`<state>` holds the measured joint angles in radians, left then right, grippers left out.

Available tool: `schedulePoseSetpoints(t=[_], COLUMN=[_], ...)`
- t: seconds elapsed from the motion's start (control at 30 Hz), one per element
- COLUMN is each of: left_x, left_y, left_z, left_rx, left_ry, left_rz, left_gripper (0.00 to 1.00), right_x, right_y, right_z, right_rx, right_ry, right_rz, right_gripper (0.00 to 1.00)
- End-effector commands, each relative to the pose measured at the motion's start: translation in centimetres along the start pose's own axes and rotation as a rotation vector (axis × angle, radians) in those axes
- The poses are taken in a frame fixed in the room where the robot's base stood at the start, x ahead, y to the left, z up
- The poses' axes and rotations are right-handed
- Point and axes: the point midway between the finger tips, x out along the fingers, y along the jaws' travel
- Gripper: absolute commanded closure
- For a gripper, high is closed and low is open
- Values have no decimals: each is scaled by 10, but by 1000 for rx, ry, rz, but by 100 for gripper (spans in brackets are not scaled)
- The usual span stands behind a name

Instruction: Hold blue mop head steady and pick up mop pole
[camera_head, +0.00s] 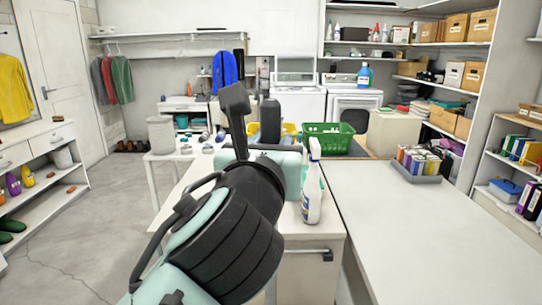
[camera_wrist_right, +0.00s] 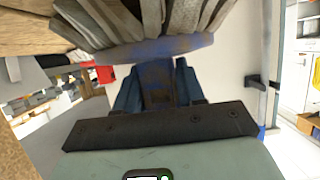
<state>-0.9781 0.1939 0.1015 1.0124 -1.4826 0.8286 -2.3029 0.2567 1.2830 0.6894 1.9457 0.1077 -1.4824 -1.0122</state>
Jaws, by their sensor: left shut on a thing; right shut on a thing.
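My left gripper (camera_head: 252,112) shows in the head view at the end of my teal and black arm, over the counter. Its dark fingers point up and away; whatever they hold is hidden or too small to make out. In the right wrist view, a mop head (camera_wrist_right: 160,47) with a blue band and grey strands fills the top. My right gripper (camera_wrist_right: 158,88) is shut at the mop head, its dark blue fingers just below the band. A thin pale pole (camera_wrist_right: 267,60) with a dark clip stands at the right; I cannot tell whether it belongs to this mop.
A white spray bottle (camera_head: 312,185) stands close to the right of my left wrist. A green basket (camera_head: 328,138) is behind it. A grey tray (camera_head: 418,172) of coloured items sits on the right counter (camera_head: 420,230), which is clear in front.

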Motion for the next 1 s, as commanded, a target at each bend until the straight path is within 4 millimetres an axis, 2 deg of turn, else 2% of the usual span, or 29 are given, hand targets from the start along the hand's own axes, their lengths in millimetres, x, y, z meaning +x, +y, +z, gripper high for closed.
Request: schedulePoseSetpoints(t=[0.17,0.2,0.27,0.3,0.67,0.77,1.0], left_x=[0,0,0,0,0,0,0], left_y=[0,0,0,0,0,0,0], left_z=[1,1,0,0,0,0,0], left_rx=[-1,-1,-1,-1,-1,-1,-1], left_ry=[-1,-1,-1,-2,-2,-2,-2], left_rz=[-1,-1,-1,-1,0,0,0], left_gripper=[100,100,100,100,100,100,100], right_x=[0,0,0,0,-6,-20,-71], right_y=[0,0,0,0,-1,-2,-1], right_z=[0,0,0,0,0,0,0], right_rx=[0,0,0,0,0,-2,-3], right_ry=[0,0,0,0,0,0,-1], right_rz=[-1,-1,-1,-1,-3,-6,-6], right_gripper=[100,55,35,32,32,32,32])
